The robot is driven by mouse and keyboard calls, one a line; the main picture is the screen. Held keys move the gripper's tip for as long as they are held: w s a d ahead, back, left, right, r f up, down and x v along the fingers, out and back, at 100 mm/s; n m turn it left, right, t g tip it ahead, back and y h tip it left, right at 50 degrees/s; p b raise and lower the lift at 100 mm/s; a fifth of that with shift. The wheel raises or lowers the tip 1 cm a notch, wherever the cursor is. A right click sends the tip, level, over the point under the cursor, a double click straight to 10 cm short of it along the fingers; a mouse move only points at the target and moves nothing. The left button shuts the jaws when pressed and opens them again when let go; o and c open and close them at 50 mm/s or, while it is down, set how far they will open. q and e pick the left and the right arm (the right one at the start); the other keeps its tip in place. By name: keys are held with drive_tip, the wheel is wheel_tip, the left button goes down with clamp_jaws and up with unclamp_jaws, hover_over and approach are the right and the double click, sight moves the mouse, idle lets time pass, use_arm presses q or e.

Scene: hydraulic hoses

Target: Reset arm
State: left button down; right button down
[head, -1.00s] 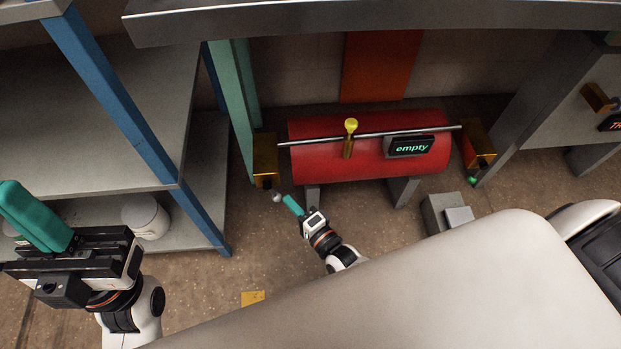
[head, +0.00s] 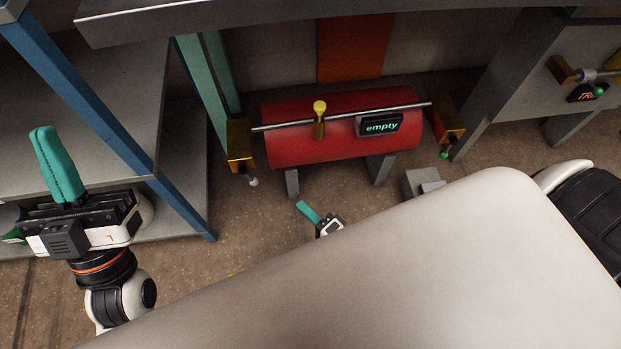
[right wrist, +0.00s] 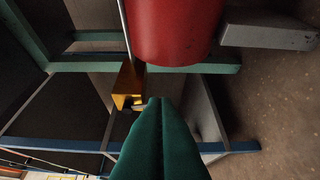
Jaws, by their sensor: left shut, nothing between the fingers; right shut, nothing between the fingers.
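My left gripper (head: 58,165) is at the left of the head view, raised in front of the grey shelf, its teal fingers together and empty. My right gripper (head: 308,212) shows small at the lower middle of the head view, below the red tank, with its teal fingers shut. My own large pale body part hides the rest of that arm. In the right wrist view the teal fingers (right wrist: 160,140) are together with nothing between them. They point toward a gold block (right wrist: 128,86) and stand apart from the red tank (right wrist: 172,30).
The red tank (head: 290,148) carries a silver bar, a yellow-knobbed valve (head: 319,118) and an "empty" display (head: 381,127). Gold blocks (head: 240,148) sit at the bar's ends. A blue post (head: 110,125) and shelf stand left; a grey block (head: 420,183) sits right on the floor.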

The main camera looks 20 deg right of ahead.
use_arm(q)
drive_tip(key=shift+w+f+g, duration=0.35)
drive_tip(key=shift+w+g, duration=0.05)
drive_tip(key=shift+w, duration=0.1)
use_arm(e)
drive_tip(key=shift+s+d, duration=0.2)
drive_tip(key=shift+s, duration=0.45)
